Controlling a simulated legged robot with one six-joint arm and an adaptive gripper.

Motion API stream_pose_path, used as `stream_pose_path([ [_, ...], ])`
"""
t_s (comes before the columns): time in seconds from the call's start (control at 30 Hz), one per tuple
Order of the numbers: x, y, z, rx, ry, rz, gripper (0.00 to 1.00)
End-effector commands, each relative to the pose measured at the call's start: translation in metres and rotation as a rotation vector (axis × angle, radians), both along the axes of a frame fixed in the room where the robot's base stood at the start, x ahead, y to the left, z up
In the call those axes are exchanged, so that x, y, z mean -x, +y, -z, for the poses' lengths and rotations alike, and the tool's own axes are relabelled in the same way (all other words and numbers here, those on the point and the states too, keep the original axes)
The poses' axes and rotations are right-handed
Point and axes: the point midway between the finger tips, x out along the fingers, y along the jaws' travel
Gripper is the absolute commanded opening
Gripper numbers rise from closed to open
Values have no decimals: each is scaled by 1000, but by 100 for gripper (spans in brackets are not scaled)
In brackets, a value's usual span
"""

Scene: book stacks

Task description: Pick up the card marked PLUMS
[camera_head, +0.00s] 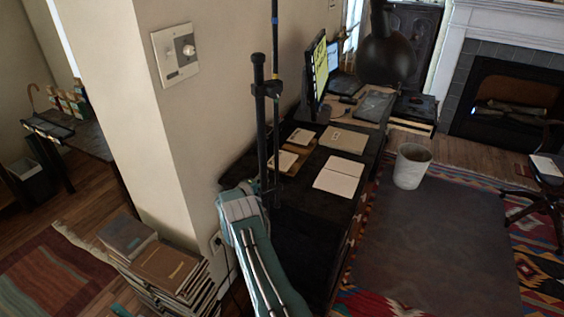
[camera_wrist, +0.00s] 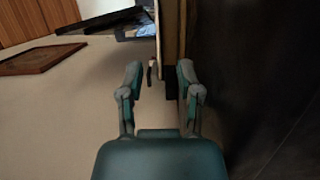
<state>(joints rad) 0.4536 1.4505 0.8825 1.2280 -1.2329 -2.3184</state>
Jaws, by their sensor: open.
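I cannot pick out a card marked PLUMS; no such lettering is readable in either view. In the head view, several pale papers or cards lie on a dark desk (camera_head: 318,217), among them an open white sheet (camera_head: 338,179), a beige one (camera_head: 343,140) and a smaller one (camera_head: 303,136). My gripper (camera_wrist: 160,76) shows in the wrist view with its two fingers apart and nothing between them that it holds. Behind the fingers are a pale surface and a wooden edge (camera_wrist: 171,30), with a dark surface on the right. My gripper is not clearly seen in the head view.
A stack of books (camera_head: 165,265) is on the floor beside a wall corner (camera_head: 165,110). A pale bin (camera_head: 412,167) stands right of the desk, on a patterned rug.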

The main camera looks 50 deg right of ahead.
Motion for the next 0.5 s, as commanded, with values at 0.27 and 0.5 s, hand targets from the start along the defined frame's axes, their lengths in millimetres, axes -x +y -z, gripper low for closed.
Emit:
stream_pose_path([
  [0.27,0,-32,1,0,-1,0,46],
  [0.5,-2,-54,0,0,-1,-1,46],
])
